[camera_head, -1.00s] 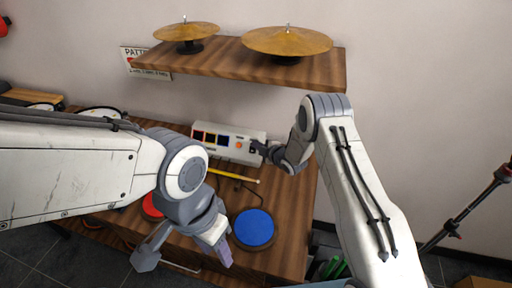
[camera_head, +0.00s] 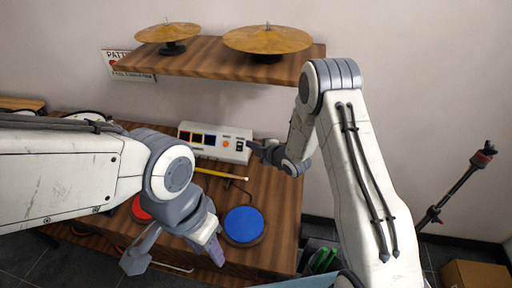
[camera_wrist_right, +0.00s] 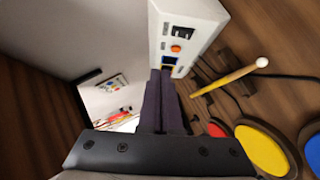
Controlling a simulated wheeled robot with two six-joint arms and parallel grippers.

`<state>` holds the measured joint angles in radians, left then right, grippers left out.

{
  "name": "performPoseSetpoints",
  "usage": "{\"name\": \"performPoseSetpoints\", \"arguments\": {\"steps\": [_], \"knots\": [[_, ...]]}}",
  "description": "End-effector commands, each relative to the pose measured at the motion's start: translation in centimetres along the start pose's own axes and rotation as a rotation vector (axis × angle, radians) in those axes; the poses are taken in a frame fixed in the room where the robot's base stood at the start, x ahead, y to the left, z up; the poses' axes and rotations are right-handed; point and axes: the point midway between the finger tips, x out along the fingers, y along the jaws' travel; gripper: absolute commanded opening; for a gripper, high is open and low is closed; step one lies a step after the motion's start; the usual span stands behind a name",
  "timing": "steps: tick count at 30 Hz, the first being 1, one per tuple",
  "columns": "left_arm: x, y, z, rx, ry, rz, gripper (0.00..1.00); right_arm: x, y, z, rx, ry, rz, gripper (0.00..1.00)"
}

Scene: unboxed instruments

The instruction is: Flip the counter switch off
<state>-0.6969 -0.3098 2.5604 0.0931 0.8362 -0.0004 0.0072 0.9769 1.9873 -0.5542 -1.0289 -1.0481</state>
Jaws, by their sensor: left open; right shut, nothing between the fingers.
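The counter (camera_head: 214,153) is a pale box on the wooden table, with small dark displays on the left of its face. Its black switch (camera_head: 239,146) is at the right end, beside an orange button (camera_head: 225,143). In the right wrist view the switch (camera_wrist_right: 183,33) is at the top of the counter's face (camera_wrist_right: 200,16). My right gripper (camera_head: 253,147) is shut and empty, close to the counter's right end; whether it touches is unclear. Its fingers (camera_wrist_right: 161,76) point toward the face in the wrist view. My left gripper (camera_head: 178,260) is open and empty over the front of the table.
A blue pad (camera_head: 243,225) and a red pad (camera_head: 139,210) lie in front of the counter, with a drumstick (camera_head: 221,175) between. A yellow pad (camera_wrist_right: 262,150) shows in the wrist view. A shelf (camera_head: 220,60) with two cymbals hangs above.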

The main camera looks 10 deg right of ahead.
Motion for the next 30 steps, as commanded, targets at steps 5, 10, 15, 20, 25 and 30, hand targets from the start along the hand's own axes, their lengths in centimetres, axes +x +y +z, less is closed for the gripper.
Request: {"name": "performPoseSetpoints", "arguments": {"steps": [5,10,15,20,25,30], "knots": [[0.5,0.0,0.0,0.0,0.0,0.0,0.44,-2.2,0.2,0.0,0.0,0.001,0.0,0.0],[0.5,0.0,0.0,0.0,0.001,0.0,0.44,-2.8,0.3,-0.1,0.0,0.003,-0.002,0.0],[0.5,0.0,0.0,0.0,0.001,0.0,0.44,-2.8,0.3,-0.2,-0.001,0.004,-0.002,0.0],[0.5,0.0,0.0,0.0,0.001,0.0,0.44,-2.7,0.3,-0.2,-0.001,0.004,-0.002,0.0],[0.5,0.0,0.0,0.0,0.001,0.0,0.44,-2.8,0.5,-0.6,0.004,0.0,-0.01,0.0],[0.4,0.0,0.0,0.0,0.001,0.0,0.44,-3.6,1.4,-3.7,0.087,-0.076,-0.109,0.0]]}}
